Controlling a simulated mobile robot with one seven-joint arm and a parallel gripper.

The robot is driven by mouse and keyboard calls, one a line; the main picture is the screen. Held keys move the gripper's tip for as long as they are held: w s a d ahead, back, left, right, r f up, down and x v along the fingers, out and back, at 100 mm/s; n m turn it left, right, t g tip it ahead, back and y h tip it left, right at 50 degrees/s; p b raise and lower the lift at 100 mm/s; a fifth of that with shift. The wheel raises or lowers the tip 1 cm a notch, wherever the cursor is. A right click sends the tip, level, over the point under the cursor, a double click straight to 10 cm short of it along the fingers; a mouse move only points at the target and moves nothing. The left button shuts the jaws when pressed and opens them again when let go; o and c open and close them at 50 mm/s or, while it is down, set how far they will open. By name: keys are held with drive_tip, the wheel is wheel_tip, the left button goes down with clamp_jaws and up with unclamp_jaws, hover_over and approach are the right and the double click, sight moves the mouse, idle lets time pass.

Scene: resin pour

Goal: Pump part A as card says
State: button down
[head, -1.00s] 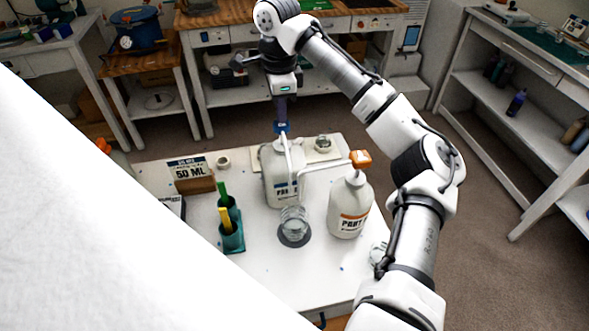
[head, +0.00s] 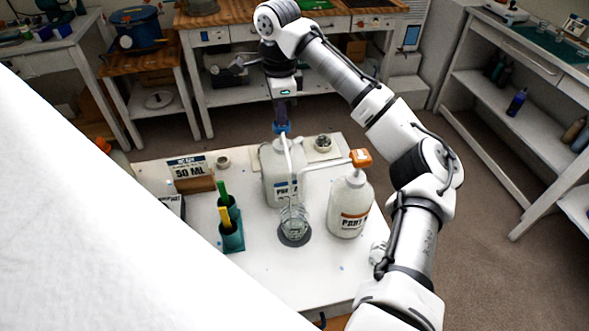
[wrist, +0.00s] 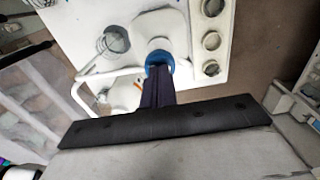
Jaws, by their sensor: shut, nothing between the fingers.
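The white part A bottle (head: 281,188) stands mid-table with a blue pump head (head: 282,129) and a white spout. My gripper (head: 282,119) is shut, pointing down at the pump head with no clear gap. In the wrist view, the blue head (wrist: 158,59) shows at the tips of my dark fingers. A clear cup (head: 293,221) stands on a dark round pad (head: 294,239) near the spouts; any contents are hard to tell. The card (head: 188,167) reads 50 ML; its smaller top line is unreadable.
A second bottle (head: 350,208) with an orange pump head (head: 360,158) stands to the right, its spout reaching left towards the cup. A teal holder (head: 232,238) with green and yellow sticks stands left. The table's front (head: 285,275) is mostly clear.

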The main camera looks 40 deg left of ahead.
drive_tip(key=shift+f+b, duration=0.3)
drive_tip(key=shift+f, duration=0.85)
drive_tip(key=shift+r, duration=0.15)
drive_tip(key=shift+r+p, duration=0.5)
drive_tip(key=shift+r, duration=1.05)
drive_tip(key=shift+f, duration=0.6)
drive_tip(key=shift+r, duration=0.65)
drive_tip(key=shift+r, duration=3)
